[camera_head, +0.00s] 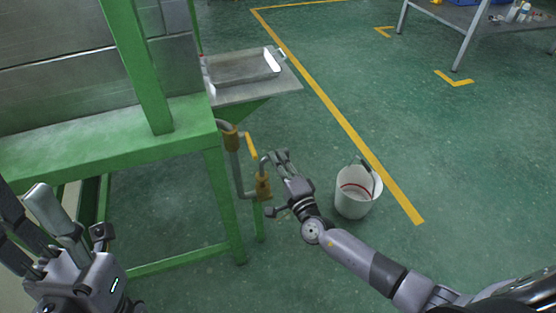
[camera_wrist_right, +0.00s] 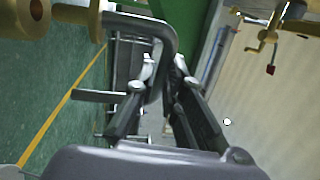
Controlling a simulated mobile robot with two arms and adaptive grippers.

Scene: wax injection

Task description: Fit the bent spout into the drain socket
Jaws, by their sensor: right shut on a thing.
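The bent spout (camera_head: 263,163) is a grey pipe with a rounded bend. It also shows in the right wrist view (camera_wrist_right: 166,32). My right gripper (camera_head: 280,159) is shut on it; in the wrist view its fingers (camera_wrist_right: 157,100) pinch the pipe's lower leg. The drain socket (camera_head: 263,187) is a brass fitting at the low end of the pipework. The spout's other end meets a brass fitting (camera_wrist_right: 95,18) in the wrist view; how deep it sits I cannot tell. My left gripper (camera_head: 75,225) is open and empty at the lower left.
A green-framed machine (camera_head: 180,130) stands at the left, with a metal tray (camera_head: 240,68) on its side shelf. A yellow-handled valve (camera_head: 251,145) sits above the socket. A white bucket (camera_head: 353,203) stands on the floor to the right.

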